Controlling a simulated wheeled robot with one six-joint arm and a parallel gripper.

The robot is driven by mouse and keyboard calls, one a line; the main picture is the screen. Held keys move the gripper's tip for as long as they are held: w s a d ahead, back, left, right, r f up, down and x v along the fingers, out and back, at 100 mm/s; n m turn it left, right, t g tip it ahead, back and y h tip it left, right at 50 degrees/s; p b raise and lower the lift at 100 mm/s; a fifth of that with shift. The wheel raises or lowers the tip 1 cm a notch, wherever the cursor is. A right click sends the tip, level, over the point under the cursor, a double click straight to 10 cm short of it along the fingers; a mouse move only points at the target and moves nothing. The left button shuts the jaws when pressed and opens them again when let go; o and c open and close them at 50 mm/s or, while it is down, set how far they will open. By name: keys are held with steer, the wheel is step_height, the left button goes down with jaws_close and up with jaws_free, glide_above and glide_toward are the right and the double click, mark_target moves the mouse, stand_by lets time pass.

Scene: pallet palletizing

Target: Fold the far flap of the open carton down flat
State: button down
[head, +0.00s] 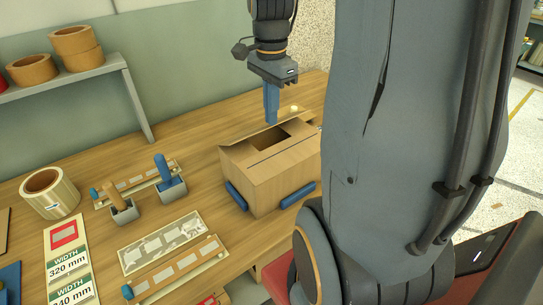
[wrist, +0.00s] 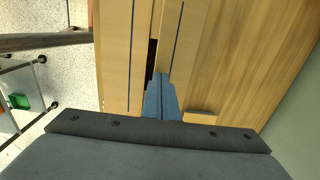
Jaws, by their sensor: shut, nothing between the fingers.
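The open carton (head: 267,185) stands on the wooden workbench between two blue blocks. Its near top panel lies roughly flat, and a dark gap shows in the top. The far flap (head: 240,138) is a tan strip along the far side of that gap; its exact angle is hard to tell. My gripper (head: 271,119) is shut and empty, pointing down at the carton's far edge. In the wrist view its blue fingers (wrist: 161,112) lie together over the carton top, beside the dark slot. I cannot tell whether the fingertips touch the flap.
Blue blocks (head: 298,195) (head: 236,196) flank the carton's base. Left of it are holders with blue and brown handles (head: 172,185), label strips (head: 160,242) and a tape roll (head: 50,194). A shelf (head: 60,78) with brown rolls stands at the back left.

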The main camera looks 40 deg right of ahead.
steer(key=shift+s+f, duration=0.6)
steer(key=shift+f, duration=0.1)
steer(key=shift+s+f, duration=0.45)
steer(key=shift+f, duration=0.35)
steer(key=shift+f+b, duration=0.1)
steer(key=shift+b, duration=0.2)
steer(key=shift+s+f, duration=0.25)
steer(key=shift+f, duration=0.5)
